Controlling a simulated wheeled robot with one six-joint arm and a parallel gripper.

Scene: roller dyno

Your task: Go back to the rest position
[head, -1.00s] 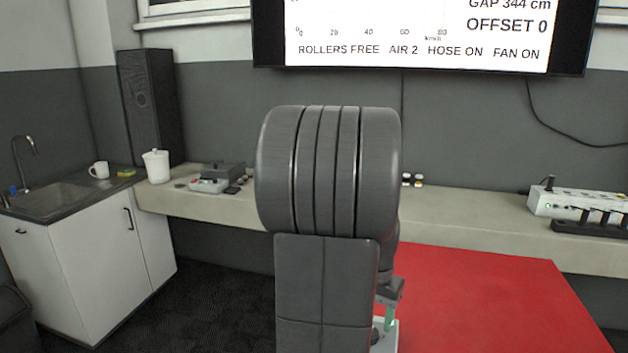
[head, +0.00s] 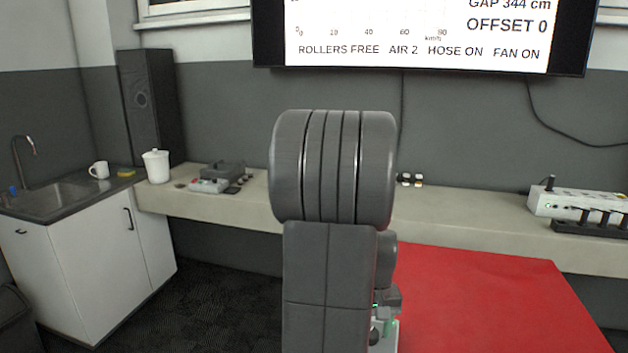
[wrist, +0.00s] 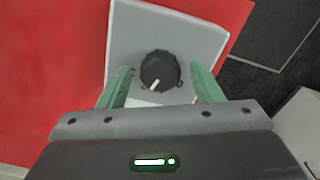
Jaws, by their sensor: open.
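My gripper (wrist: 160,88) shows in the wrist view with its two green fingers spread apart, one on each side of a black round knob (wrist: 160,70). The knob has a white pointer line and sits on a light grey box (wrist: 190,33). A gap shows between the fingers and the knob, and nothing is held. In the head view my own arm fills the middle and hides most of my gripper and the box. Only a bit of the box (head: 391,338) shows low beside the arm.
A red surface (head: 490,300) lies under the box. A long shelf (head: 470,222) runs along the back wall, with a white power strip (head: 575,204) at right and a small device (head: 210,185) at left. A sink cabinet (head: 85,265) stands at left. Dark floor shows between.

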